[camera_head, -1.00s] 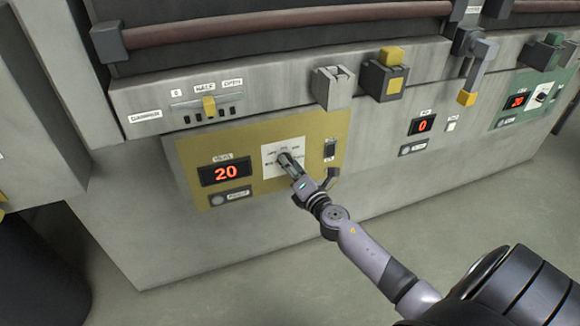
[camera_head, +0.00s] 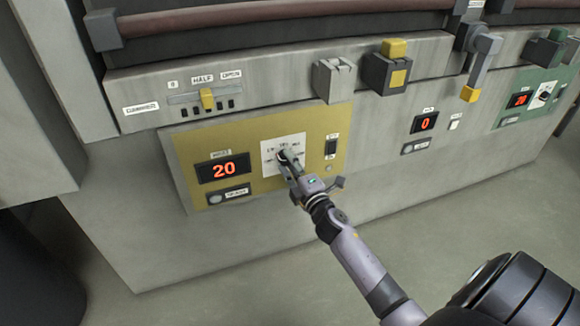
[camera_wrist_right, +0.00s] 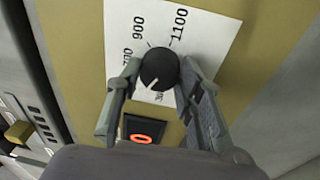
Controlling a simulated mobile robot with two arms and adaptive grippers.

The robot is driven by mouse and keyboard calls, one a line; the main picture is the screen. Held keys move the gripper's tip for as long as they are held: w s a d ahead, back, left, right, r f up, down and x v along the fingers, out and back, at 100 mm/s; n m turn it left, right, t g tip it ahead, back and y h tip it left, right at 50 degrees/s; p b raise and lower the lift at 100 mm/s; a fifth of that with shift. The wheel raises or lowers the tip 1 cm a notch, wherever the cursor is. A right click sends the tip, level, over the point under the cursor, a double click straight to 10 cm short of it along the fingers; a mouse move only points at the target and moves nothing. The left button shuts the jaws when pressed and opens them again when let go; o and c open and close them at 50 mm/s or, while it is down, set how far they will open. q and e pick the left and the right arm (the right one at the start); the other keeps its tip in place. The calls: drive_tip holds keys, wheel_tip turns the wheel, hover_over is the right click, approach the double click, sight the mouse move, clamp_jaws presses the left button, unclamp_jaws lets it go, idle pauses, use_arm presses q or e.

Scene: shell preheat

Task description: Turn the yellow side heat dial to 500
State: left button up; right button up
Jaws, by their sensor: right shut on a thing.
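The yellow panel (camera_head: 262,131) holds a white scale card (camera_head: 270,169) with the small black heat dial (camera_head: 288,156). My right gripper (camera_head: 287,160) is shut on the dial. In the right wrist view the fingers (camera_wrist_right: 155,85) stand on both sides of the round black dial (camera_wrist_right: 160,65). Its white mark points down and slightly left in that view, near a partly hidden label that I cannot read fully. The labels 700, 900 and 1100 show on the card (camera_wrist_right: 205,35). The red display (camera_head: 223,169) left of the dial reads 20. My left gripper is not in view.
A black switch (camera_head: 331,148) sits right of the dial on the yellow panel. Above is a slider with a yellow knob (camera_head: 207,98). To the right are a display reading 0 (camera_head: 424,123), a yellow-tipped lever (camera_head: 471,93) and a green panel (camera_head: 515,99).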

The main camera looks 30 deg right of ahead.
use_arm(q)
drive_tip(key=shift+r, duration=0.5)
use_arm(e)
drive_tip(key=shift+f+m, duration=0.1)
drive_tip(key=shift+m, duration=1.2)
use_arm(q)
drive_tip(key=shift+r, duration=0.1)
use_arm(e)
drive_tip(key=o, duration=1.2)
